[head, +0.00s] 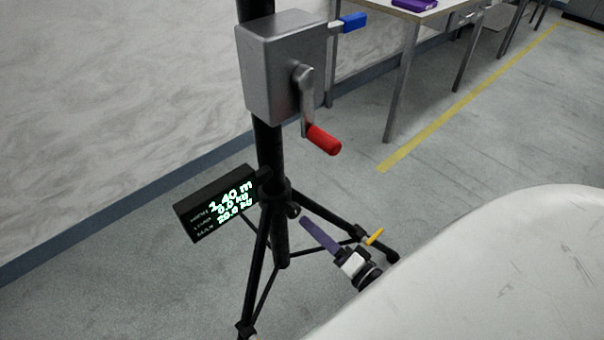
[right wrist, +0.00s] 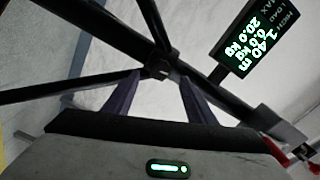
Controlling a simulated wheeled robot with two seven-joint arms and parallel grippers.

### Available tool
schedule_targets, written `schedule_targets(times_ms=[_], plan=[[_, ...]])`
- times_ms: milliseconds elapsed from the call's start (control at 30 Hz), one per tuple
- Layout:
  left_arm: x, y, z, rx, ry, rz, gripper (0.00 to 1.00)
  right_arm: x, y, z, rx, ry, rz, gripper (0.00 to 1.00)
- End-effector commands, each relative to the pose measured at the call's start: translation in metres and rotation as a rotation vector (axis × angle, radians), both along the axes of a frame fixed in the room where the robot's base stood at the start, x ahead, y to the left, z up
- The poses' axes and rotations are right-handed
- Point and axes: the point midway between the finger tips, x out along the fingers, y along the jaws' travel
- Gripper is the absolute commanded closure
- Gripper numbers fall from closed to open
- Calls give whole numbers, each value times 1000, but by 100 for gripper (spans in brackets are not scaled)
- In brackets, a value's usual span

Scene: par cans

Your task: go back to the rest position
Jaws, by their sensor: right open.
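My right gripper (head: 308,222) is low in the head view, beside the tripod legs of a black stand (head: 279,235). One purple finger shows clearly there. In the right wrist view both purple fingers of the gripper (right wrist: 160,78) stand apart, with nothing between them. The stand's dark tubes (right wrist: 152,25) pass beyond the fingertips; I cannot tell whether they touch. My left gripper is in neither view.
The stand carries a grey winch box (head: 270,70) with a red-handled crank (head: 322,139), a blue-ended lever (head: 354,22) and a lit display (head: 215,205) reading 1.40 m. A table (head: 440,8) with a purple item (head: 413,4) stands behind. Floor beyond the yellow line (head: 460,100) is clear.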

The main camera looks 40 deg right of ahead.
Motion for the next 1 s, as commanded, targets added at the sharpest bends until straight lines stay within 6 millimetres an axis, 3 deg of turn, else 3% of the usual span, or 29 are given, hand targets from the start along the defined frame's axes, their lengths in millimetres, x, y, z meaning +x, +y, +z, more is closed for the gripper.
schedule_targets(times_ms=[200, 800, 900, 1000], plan=[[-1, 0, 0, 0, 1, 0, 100, -19, -2, 0, -1, 0, 0, 49], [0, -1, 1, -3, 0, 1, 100, -20, -1, 0, -2, 2, 1, 49], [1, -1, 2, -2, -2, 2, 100, -17, 10, -2, -22, 30, 20, 49], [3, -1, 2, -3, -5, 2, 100, -12, 36, -6, -85, 103, 70, 49]])
